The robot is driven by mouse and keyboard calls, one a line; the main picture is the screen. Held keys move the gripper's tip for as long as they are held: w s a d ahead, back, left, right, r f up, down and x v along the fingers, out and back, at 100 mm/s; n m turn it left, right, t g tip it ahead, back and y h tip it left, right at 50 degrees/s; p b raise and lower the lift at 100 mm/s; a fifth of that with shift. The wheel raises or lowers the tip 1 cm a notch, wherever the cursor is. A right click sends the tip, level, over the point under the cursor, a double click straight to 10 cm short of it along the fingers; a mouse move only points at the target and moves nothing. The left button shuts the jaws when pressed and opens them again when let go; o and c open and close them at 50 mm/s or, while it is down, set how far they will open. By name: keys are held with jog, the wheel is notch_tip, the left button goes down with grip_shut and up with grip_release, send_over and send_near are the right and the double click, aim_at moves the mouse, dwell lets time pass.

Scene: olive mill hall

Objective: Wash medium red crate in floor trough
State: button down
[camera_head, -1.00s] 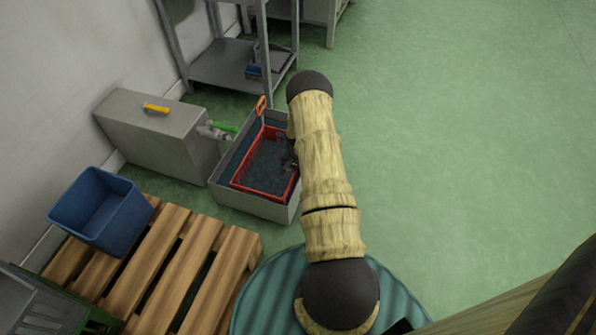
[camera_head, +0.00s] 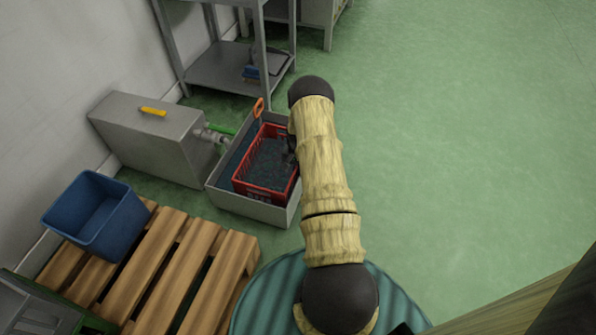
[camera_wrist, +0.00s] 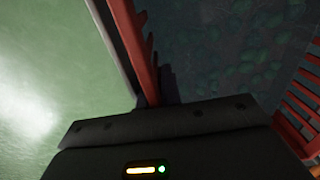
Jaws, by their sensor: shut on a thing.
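The red crate (camera_head: 262,191) is inside the grey floor trough (camera_head: 248,207), roughly level, with its front wall showing. My gripper (camera_head: 291,152) is shut on the crate's right wall, partly hidden behind my arm. In the wrist view the crate's red wall (camera_wrist: 138,50) runs up from my gripper body, beside the trough's grey rim (camera_wrist: 108,35). Dark, leaf-patterned water or bottom shows within the crate. My fingertips are hidden in the wrist view.
A grey box with a yellow handle (camera_head: 150,135) and a green-handled tap (camera_head: 217,131) stand left of the trough. An orange-handled tool (camera_head: 259,107) is at its back corner. A blue bin (camera_head: 95,215) sits on a wooden pallet (camera_head: 165,265). The green floor at right is clear.

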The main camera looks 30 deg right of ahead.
jog(key=shift+s+a+r+p, duration=0.2)
jog(key=shift+s+a+p, duration=0.2)
jog(key=shift+a+p, duration=0.3)
jog(key=shift+s+a+f+p, duration=0.1)
jog(key=shift+s+a+p, duration=0.4)
jog(key=shift+p, duration=0.1)
jog(key=shift+w+d+f+b, duration=0.1)
jog(key=shift+w+d+b, duration=0.4)
jog(key=shift+d, duration=0.15)
